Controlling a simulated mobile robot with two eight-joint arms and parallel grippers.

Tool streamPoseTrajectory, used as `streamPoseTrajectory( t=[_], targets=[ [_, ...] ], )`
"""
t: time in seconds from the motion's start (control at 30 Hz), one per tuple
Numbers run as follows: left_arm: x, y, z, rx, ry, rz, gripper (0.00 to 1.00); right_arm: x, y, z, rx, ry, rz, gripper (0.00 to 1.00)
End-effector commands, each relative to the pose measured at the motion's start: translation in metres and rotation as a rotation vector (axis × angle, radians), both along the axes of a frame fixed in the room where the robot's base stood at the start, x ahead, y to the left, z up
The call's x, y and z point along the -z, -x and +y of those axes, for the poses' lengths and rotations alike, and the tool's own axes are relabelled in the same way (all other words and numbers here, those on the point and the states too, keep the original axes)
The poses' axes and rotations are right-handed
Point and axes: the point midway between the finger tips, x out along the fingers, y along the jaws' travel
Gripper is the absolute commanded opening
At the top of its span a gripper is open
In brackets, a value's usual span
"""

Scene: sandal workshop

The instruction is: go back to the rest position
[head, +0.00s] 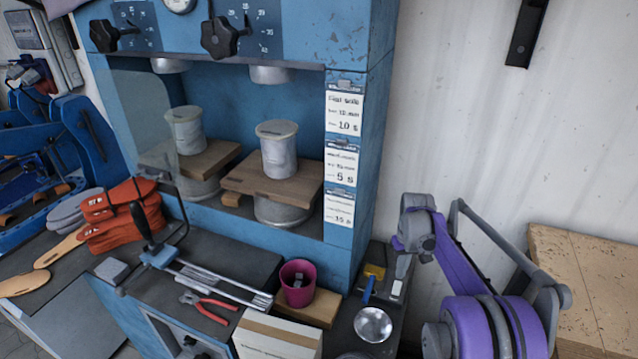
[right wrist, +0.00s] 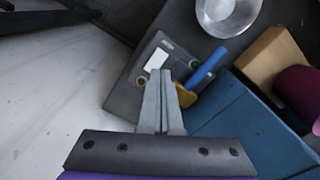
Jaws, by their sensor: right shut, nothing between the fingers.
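My right gripper (head: 402,270) hangs from its purple and grey arm at the right of the head view. Its two grey fingers are together and empty, as the right wrist view (right wrist: 161,82) also shows. The fingers point down over a small dark device with a white label (right wrist: 157,60), which lies on the dark bench. In the head view the fingers partly cover this device. I cannot tell whether the fingertips touch it. My left gripper is not in view.
A blue press (head: 355,200) stands left of my right arm. A blue-handled tool (head: 368,289), a metal bowl (head: 373,325), a magenta cup (head: 297,282) and red pliers (head: 208,306) lie nearby. A tan board (head: 585,285) is at the right.

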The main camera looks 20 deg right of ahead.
Motion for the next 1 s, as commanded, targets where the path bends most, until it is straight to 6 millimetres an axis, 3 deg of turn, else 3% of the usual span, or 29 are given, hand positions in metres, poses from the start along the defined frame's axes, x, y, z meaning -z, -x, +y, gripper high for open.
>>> streamPoseTrajectory(
  t=[0.17,0.37,0.5,0.7,1.0],
  targets=[
    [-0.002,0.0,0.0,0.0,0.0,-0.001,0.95,-0.011,0.005,0.013,-0.008,0.006,-0.014,0.0],
    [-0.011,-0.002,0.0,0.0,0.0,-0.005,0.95,-0.053,0.036,0.072,-0.043,0.031,-0.09,0.0],
    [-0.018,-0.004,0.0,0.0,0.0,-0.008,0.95,-0.079,0.073,0.119,-0.072,0.047,-0.163,0.0],
    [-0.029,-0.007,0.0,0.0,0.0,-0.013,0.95,-0.096,0.135,0.173,-0.111,0.059,-0.271,0.0],
    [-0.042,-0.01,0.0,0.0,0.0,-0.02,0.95,-0.082,0.222,0.225,-0.16,0.05,-0.421,0.0]
  ],
)
